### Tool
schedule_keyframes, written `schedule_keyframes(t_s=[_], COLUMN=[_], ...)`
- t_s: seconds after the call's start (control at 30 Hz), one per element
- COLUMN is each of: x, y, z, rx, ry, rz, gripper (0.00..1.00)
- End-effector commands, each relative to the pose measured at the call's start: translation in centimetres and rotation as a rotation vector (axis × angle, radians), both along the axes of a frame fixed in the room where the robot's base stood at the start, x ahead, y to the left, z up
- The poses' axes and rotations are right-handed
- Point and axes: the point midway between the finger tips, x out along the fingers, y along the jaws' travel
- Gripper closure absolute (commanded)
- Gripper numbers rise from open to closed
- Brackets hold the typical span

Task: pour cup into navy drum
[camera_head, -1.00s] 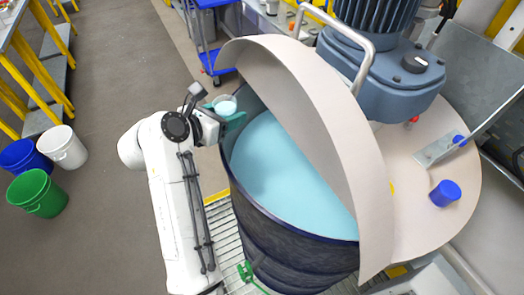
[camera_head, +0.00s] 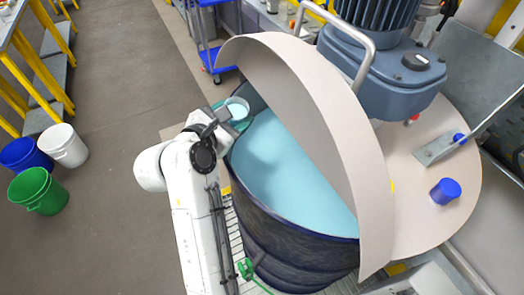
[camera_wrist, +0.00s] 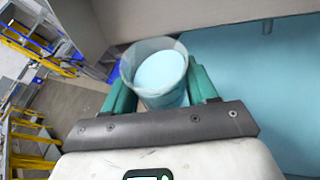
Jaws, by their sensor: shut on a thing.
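The navy drum (camera_head: 290,240) stands in the middle of the head view, filled with light blue liquid (camera_head: 290,180). Its lid is half raised, so the left part of the drum is open. My gripper (camera_head: 232,113) is shut on a translucent cup (camera_head: 238,104) at the drum's upper left rim. In the wrist view the cup (camera_wrist: 158,72) sits between the green fingers and holds light blue liquid. The cup looks about upright. The drum's liquid (camera_wrist: 240,80) shows right beside and beyond the cup.
The beige lid flap (camera_head: 310,110) stands up just right of the cup. A grey motor (camera_head: 385,70) sits on the lid behind it. White (camera_head: 63,146), blue (camera_head: 25,156) and green (camera_head: 38,191) buckets stand on the floor at left. A blue cart (camera_head: 215,60) stands behind.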

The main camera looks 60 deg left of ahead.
Motion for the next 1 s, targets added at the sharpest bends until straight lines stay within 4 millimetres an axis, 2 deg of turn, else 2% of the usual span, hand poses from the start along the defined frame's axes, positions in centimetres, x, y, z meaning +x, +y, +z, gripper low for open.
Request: schedule_keyframes(t_s=[1.0], x=[0.2], y=[-1.0], z=[-0.6], rx=[0.136], ry=[0.024], rz=[0.000], gripper=[0.75])
